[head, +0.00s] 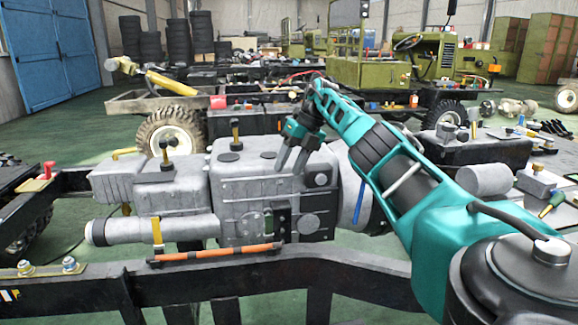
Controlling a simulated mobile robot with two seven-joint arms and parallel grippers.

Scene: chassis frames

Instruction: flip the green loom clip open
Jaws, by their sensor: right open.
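A small green piece (268,222), which looks like the green loom clip, sits low on the front of the grey gearbox (235,185), beside a dark block. It is too small to tell whether it is open or shut. My right gripper (291,168) reaches in from the right and points down in front of the gearbox's upper part. Its two grey fingers are apart with nothing between them. It is above and slightly right of the green piece, clear of it in the picture. My left gripper is not in view.
An orange-banded loom (215,254) runs along the black chassis rail (340,278) below the gearbox. A red-handled lever (47,171) stands at the left. Green vehicles (440,55) stand behind.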

